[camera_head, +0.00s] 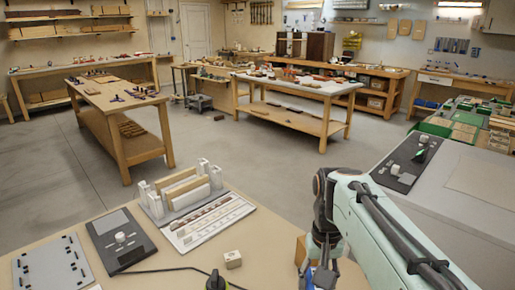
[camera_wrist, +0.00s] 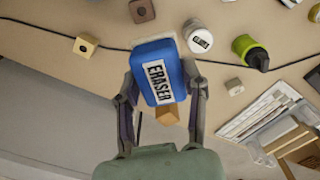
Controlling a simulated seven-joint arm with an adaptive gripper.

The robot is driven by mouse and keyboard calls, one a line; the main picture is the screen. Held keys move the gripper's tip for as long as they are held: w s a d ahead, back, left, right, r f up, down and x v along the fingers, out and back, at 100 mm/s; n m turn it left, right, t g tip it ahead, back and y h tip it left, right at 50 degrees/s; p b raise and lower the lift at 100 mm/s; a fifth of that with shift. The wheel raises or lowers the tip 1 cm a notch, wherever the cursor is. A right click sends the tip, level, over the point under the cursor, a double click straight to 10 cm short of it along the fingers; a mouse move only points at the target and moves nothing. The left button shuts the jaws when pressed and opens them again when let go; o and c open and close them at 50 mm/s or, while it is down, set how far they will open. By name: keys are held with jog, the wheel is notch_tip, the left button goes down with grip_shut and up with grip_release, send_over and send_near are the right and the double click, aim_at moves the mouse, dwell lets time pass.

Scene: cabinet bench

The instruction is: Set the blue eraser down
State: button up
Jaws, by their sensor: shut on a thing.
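The blue eraser (camera_wrist: 158,75) is a blue block with a white label reading ERASER, and a pale strip shows at its far end. My gripper (camera_wrist: 160,92) is shut on it, with one finger on each side, in the wrist view. In the head view my gripper (camera_head: 320,270) is at the bottom edge, right of centre, where the eraser is mostly hidden and only a bit of blue shows. A wooden block (camera_wrist: 168,115) shows below the eraser in the wrist view. I cannot tell how high the eraser is above the bench.
On the bench (camera_head: 180,265) are a small pale block (camera_head: 233,259), a green-and-black bottle (camera_wrist: 250,52), a white jar (camera_wrist: 198,38), a yellowish block (camera_wrist: 86,45) and a black cable (camera_wrist: 115,48). A white rack (camera_head: 205,205) and a dark control panel (camera_head: 125,240) stand left of my gripper.

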jog(key=shift+w, duration=0.1)
jog(key=shift+w, duration=0.3)
jog(key=s+a+f+n, duration=0.2)
jog(key=s+a+f, duration=0.2)
jog(key=a+f, duration=0.55)
jog(key=s+a+f+n, duration=0.25)
jog(key=s+a, duration=0.25)
jog(key=s, duration=0.3)
jog(key=s+a+f+n, duration=0.2)
jog(key=s+a+n, duration=0.2)
jog(key=s+a, duration=0.25)
jog(key=shift+n, duration=0.25)
jog(key=w+a+f, duration=0.2)
jog(key=a+f, duration=0.1)
jog(key=w+a+f, duration=0.2)
jog(key=a+f, duration=0.1)
jog(key=w+a+f, duration=0.2)
jog(key=a+f, duration=0.1)
jog(key=a, duration=0.1)
jog(key=shift+a, duration=0.1)
jog(key=shift+w+a+f, duration=0.15)
jog(key=shift+a+f, duration=0.05)
jog(key=shift+f, duration=0.1)
jog(key=shift+w+a+f, duration=0.15)
jog(key=shift+f, duration=0.8)
jog(key=shift+w+a+f, duration=0.1)
jog(key=shift+a+f, duration=0.05)
jog(key=shift+f, duration=0.8)
